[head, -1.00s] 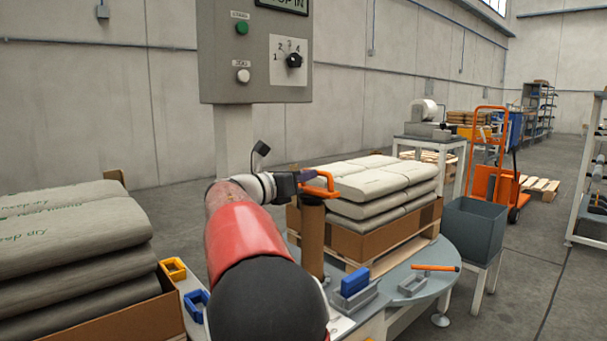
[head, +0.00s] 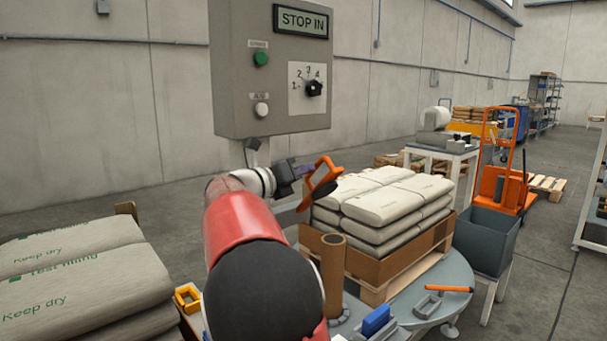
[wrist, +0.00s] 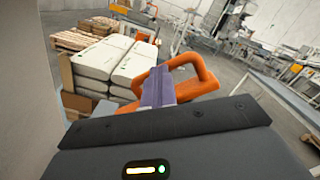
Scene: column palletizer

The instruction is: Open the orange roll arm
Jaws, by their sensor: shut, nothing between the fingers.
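The orange roll arm (head: 324,172) is a looped orange bar, raised and tilted above the brown cardboard roll (head: 333,262), which stands upright at the turntable's near side. Clear space shows between the arm and the top of the roll. My gripper (head: 300,172) is at the left side of the orange loop. In the wrist view, its purple fingers (wrist: 158,88) are together beside the orange arm (wrist: 202,75), overlapping its loop. They hold nothing; whether they touch the loop, I cannot tell.
Stacked sacks (head: 385,205) stand in a cardboard tray on a pallet on the grey turntable (head: 455,275), behind the roll. A control box (head: 235,75) reading "STOP IN" hangs above my arm. More sacks (head: 80,275) are at left, a grey bin (head: 485,240) at right.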

